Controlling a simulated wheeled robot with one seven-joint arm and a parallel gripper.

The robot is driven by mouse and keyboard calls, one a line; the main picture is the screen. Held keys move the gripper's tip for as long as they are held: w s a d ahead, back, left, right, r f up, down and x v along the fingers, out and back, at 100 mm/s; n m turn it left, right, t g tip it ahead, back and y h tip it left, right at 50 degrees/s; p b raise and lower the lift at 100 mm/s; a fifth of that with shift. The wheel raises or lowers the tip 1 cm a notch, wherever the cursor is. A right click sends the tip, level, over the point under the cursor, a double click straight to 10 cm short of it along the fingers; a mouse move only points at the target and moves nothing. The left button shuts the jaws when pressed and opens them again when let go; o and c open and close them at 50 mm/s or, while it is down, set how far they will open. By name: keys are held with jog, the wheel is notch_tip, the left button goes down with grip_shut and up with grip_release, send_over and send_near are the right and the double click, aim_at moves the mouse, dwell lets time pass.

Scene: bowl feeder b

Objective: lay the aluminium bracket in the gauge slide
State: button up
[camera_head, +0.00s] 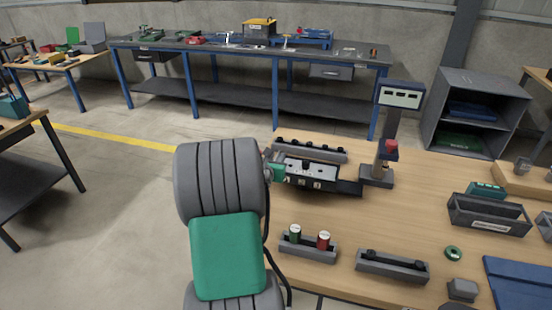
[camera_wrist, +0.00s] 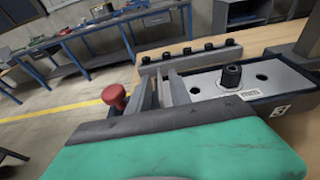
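The dark gauge slide (camera_head: 318,183) lies on the wooden table with number labels along its front. A light metal plate with two holes and a black knob (camera_wrist: 231,76) sits on it. I cannot tell whether this plate (camera_wrist: 205,84) is the aluminium bracket, and no other part is clearly a bracket. My gripper (camera_head: 277,171) is at the slide's left end, mostly hidden by my arm. In the wrist view its grey fingers (camera_wrist: 163,92) point at the plate's left end. Whether they are apart or hold something is unclear.
A gauge post with a display (camera_head: 400,97) stands right of the slide. A rail with several black knobs (camera_head: 310,149) lies behind it. A red knob (camera_wrist: 114,96) is left of the fingers. A tray with green and red cylinders (camera_head: 308,249) and a grey tray (camera_head: 392,267) lie in front.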

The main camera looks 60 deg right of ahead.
jog(key=shift+r, duration=0.15)
jog(key=v, duration=1.2)
jog(key=w+a+f+m+t+y, duration=0.2)
jog(key=w+a+m+y, duration=0.35)
jog(key=a, duration=0.55)
jog(key=w+a+f+m+t+y, duration=0.1)
jog(key=w+a+f+m+y, duration=0.15)
jog(key=w+a+m, duration=0.65)
jog(key=s+a+m+g+y, duration=0.1)
jog(key=s+a+m+y, duration=0.1)
jog(key=a, duration=1)
jog(key=s+a+m+g+y, duration=0.1)
jog(key=s+a+m+y, duration=0.2)
jog(key=a, duration=1)
jog(key=shift+s+a+r+y, duration=0.35)
jog(key=shift+s+r+y, duration=0.15)
jog(key=shift+s+y, duration=0.4)
jog(key=shift+d, duration=0.1)
